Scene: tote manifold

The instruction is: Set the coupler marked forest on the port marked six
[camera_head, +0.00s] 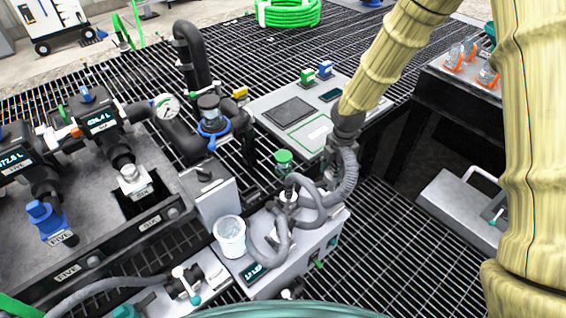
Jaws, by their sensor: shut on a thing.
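My gripper (343,150) hangs at the end of the yellow-sleeved arm, right of centre. It is shut at the upper end of a grey corrugated hose (346,183); the held end is mostly hidden. I cannot read a forest mark on it. A green-topped fitting (284,157) stands upright left of my gripper, apart from it. The port marked six (134,181) is a silver fitting in the grey manifold, well left of my gripper. It faces upward and looks bare, with a SIX label beside it.
A blue fitting sits on port five (47,218), left of six. A white cup (230,236) and grey box (211,196) stand between manifold and gripper. A pressure gauge (167,106) and black pipes rise behind. Open grating (390,250) lies right.

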